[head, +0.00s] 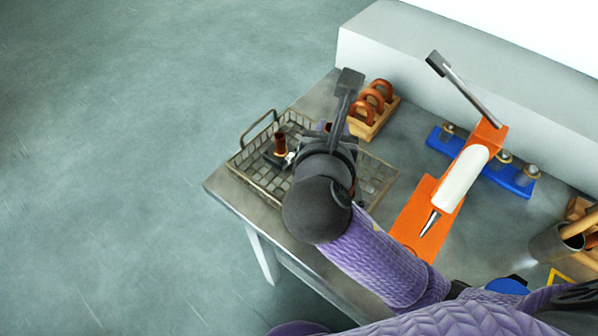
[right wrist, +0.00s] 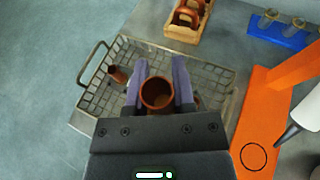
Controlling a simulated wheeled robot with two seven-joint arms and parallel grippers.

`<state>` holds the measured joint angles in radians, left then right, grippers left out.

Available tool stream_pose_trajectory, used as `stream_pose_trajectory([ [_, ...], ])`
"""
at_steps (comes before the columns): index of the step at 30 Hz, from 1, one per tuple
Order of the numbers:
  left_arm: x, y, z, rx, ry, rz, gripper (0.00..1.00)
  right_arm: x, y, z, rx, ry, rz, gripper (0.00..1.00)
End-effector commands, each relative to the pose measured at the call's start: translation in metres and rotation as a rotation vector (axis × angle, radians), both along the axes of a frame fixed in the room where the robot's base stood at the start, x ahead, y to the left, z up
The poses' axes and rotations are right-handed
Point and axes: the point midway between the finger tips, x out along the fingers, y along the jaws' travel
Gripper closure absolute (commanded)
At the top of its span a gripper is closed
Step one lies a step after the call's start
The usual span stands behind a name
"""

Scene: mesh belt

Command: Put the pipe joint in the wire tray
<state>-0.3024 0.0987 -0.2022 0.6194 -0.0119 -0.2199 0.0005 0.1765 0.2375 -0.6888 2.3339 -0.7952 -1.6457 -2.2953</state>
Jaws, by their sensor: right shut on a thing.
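The wire tray (head: 262,187) is a grey mesh basket with a loop handle on the table's left corner; it also shows in the right wrist view (right wrist: 98,98). My right gripper (right wrist: 160,78) is shut on a copper-brown pipe joint (right wrist: 157,94), its round open end facing the camera. Gripper and joint are over the tray; the height above its floor is unclear. In the head view my arm hides most of the gripper and held joint. Another copper-brown piece (head: 280,146) stands inside the tray to the left, also seen in the right wrist view (right wrist: 117,74). My left gripper is not in view.
A wooden rack with copper rings (head: 372,105) stands just behind the tray. To the right are an orange stand with a white cartridge (head: 460,180), a blue rack (head: 517,182) and a metal cup (head: 552,246). A pale wall block runs behind the table.

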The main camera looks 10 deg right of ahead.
Motion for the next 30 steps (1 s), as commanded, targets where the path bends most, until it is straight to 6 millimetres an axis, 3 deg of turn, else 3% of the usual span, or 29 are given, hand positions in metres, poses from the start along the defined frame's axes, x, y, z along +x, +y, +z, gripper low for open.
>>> stream_pose_trajectory([
  [6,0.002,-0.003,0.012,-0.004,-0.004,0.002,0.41,0.034,0.008,-0.014,-0.010,-0.001,0.073,1.00],
  [13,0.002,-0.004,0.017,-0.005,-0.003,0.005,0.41,0.059,0.007,-0.035,0.011,0.014,0.117,1.00],
  [27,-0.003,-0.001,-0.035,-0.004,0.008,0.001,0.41,0.061,0.007,-0.136,0.018,0.022,0.123,1.00],
  [30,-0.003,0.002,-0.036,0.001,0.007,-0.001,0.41,0.061,0.007,-0.140,0.018,0.018,0.123,1.00],
])
